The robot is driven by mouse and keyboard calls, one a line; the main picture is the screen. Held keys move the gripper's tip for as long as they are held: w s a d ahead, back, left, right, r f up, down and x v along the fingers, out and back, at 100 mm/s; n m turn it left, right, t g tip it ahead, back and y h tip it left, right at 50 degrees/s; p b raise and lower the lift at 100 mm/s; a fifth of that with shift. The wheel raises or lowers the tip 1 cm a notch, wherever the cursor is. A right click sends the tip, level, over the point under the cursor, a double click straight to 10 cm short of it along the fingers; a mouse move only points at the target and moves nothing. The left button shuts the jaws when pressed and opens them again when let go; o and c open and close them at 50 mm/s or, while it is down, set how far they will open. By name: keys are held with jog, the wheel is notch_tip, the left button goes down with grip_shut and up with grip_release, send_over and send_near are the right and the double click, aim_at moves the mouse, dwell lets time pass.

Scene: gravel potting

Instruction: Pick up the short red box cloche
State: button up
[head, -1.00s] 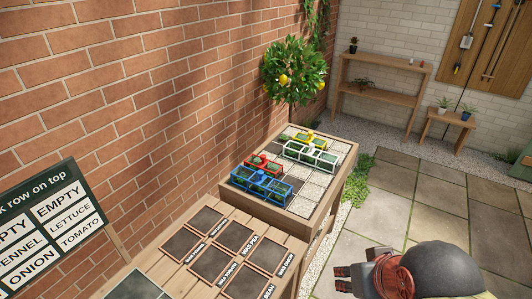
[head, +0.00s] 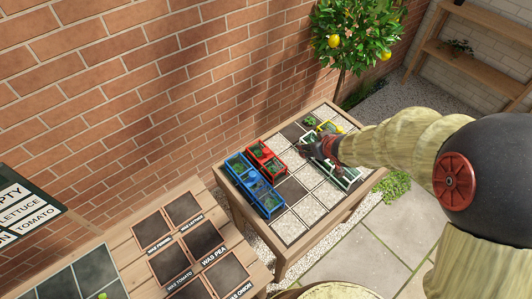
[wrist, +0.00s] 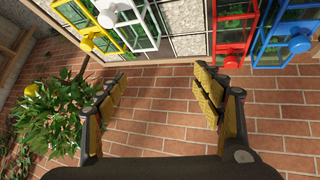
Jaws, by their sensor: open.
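The short red box cloche (head: 267,160) stands on the tiled table, against the longer blue one, in the head view. It has clear panes with green plants under them. In the wrist view the red cloche (wrist: 233,35) is at the top right, partly cut off by the frame. My gripper (wrist: 161,88) is open and empty, with brick wall showing between its fingers. In the head view my gripper (head: 318,148) is over the white cloche, to the right of the red one and apart from it; its fingertips are hard to make out there.
The blue cloche (head: 254,184) is close on the red one's left. The white cloche (head: 345,176) is partly hidden by my arm, with the yellow cloche (head: 328,127) behind it. Bare tiles (head: 308,207) lie at the right front. A lemon tree (head: 352,35) stands behind the table.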

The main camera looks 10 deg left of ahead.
jog(key=a+f+n+y+p, duration=0.1)
jog(key=a+f, duration=0.3)
jog(key=n+g+y+p, duration=0.1)
jog(key=n+g+y, duration=0.1)
jog(key=y, duration=0.1)
send_near(272, 162)
jog(key=x, duration=0.2)
jog(key=shift+w+a+f, duration=0.1)
jog(key=shift+a+f, duration=0.15)
jog(key=b+x, duration=0.1)
jog(key=x, duration=0.4)
jog(key=shift+a+f, duration=0.1)
jog(key=shift+f, duration=0.05)
jog(key=shift+w+r+b+x, duration=0.15)
jog(key=shift+b+x, duration=0.35)
jog(key=shift+x, duration=1.05)
jog(key=shift+w+r+b+x, duration=0.15)
jog(key=shift+b+x, duration=0.35)
jog(key=shift+x, duration=1.05)
jog(key=shift+s+a, duration=0.1)
jog(key=shift+a, duration=0.1)
jog(key=c, duration=1)
